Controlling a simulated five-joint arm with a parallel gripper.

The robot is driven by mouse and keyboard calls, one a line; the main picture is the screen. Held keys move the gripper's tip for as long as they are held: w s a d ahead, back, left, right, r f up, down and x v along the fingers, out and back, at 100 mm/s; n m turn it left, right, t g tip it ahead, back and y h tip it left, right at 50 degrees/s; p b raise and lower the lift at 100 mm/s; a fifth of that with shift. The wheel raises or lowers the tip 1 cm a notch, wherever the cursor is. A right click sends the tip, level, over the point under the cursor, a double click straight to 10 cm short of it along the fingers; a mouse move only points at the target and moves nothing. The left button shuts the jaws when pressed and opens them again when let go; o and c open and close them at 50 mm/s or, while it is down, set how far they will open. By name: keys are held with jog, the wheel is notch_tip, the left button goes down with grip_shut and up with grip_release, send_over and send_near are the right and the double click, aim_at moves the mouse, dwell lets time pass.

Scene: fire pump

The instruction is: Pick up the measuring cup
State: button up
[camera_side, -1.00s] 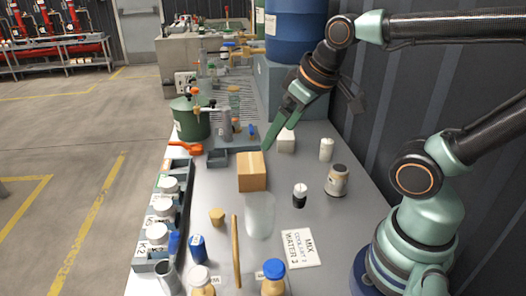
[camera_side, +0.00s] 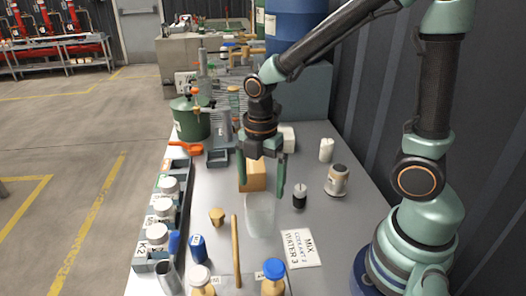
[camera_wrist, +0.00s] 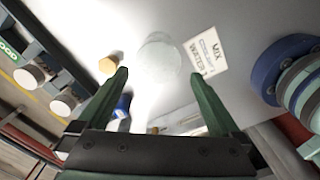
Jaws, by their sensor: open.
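The measuring cup, a translucent whitish cup (camera_side: 260,219), stands upright on the grey bench. It also shows in the wrist view (camera_wrist: 159,53) as a pale round shape, ahead of and between the finger tips. My gripper (camera_side: 262,184) is open and empty, pointing down just above and behind the cup, in front of the wooden block. Its two green fingers (camera_wrist: 160,75) are spread apart in the wrist view. I cannot tell the exact height gap between the finger tips and the cup.
A wooden block (camera_side: 257,176) stands behind the cup. A wooden rod (camera_side: 236,250), a small tan cup (camera_side: 217,216) and a blue can (camera_side: 198,248) lie to its left. A sign card (camera_side: 300,248) and a black-and-white bottle (camera_side: 300,197) are to its right.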

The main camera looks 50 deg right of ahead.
aim_at(262, 198)
notch_tip(262, 198, down, 5)
jog(key=shift+f, duration=0.15)
jog(key=shift+w+d+f, duration=0.1)
jog(key=shift+f, duration=1.4)
jog(key=shift+w+d+f, duration=0.1)
jog(key=shift+f, duration=1.35)
jog(key=c, duration=1.1)
